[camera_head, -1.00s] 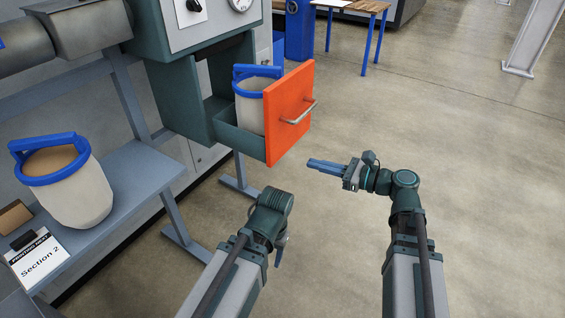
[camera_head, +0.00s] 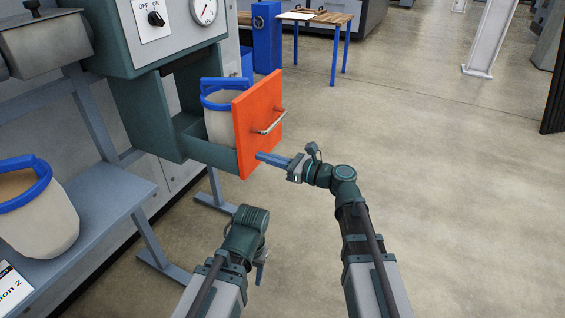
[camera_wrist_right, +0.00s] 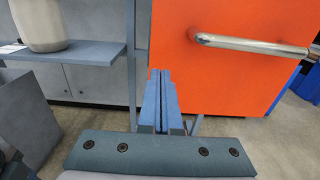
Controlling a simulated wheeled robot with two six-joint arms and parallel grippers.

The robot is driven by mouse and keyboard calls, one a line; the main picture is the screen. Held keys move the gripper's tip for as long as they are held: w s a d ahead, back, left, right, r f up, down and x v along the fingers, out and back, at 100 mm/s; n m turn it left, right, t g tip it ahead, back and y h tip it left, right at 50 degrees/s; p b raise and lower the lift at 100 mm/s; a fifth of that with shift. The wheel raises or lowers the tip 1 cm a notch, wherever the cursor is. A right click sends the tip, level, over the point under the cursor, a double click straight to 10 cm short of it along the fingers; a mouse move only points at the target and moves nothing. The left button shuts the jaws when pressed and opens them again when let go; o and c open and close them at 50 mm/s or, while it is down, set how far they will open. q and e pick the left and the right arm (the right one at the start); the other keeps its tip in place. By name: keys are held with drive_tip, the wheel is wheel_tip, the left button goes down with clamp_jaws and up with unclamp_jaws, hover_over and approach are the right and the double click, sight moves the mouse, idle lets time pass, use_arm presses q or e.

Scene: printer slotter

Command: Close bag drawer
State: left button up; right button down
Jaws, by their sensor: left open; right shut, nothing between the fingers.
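The bag drawer (camera_head: 207,149) is pulled out of the green machine, with its orange front panel (camera_head: 247,140) facing right. A silver bar handle (camera_head: 270,122) is on the panel. A white bag with a blue rim (camera_head: 218,122) stands in the drawer. My right gripper (camera_head: 259,156) is shut and empty, its blue fingertips close to the lower part of the panel, below the handle; contact cannot be told. In the right wrist view its fingers (camera_wrist_right: 160,76) point along the panel's left edge. My left gripper (camera_head: 262,268) is low in front, mostly hidden behind its wrist, away from the drawer.
A second blue-rimmed bag (camera_head: 42,222) sits on a grey shelf (camera_head: 112,205) at the left, beside a section label (camera_head: 12,290). Shelf legs (camera_head: 160,262) stand below the drawer. A wooden table (camera_head: 318,18) stands behind.

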sight(245, 151)
drive_tip(key=shift+x, duration=1.8)
drive_tip(key=shift+w+a, duration=0.25)
drive_tip(key=shift+a, duration=0.15)
drive_tip(key=x, duration=1.6)
drive_tip(key=shift+w, duration=0.1)
drive_tip(key=x, duration=0.6)
drive_tip(key=shift+w+a, duration=0.1)
drive_tip(key=shift+a, duration=0.2)
drive_tip(key=shift+w+a, duration=0.15)
drive_tip(key=shift+a, duration=0.15)
use_arm(q)
drive_tip(key=shift+w+a, duration=0.4)
drive_tip(key=shift+a, duration=0.4)
use_arm(e)
drive_tip(key=shift+d, duration=0.1)
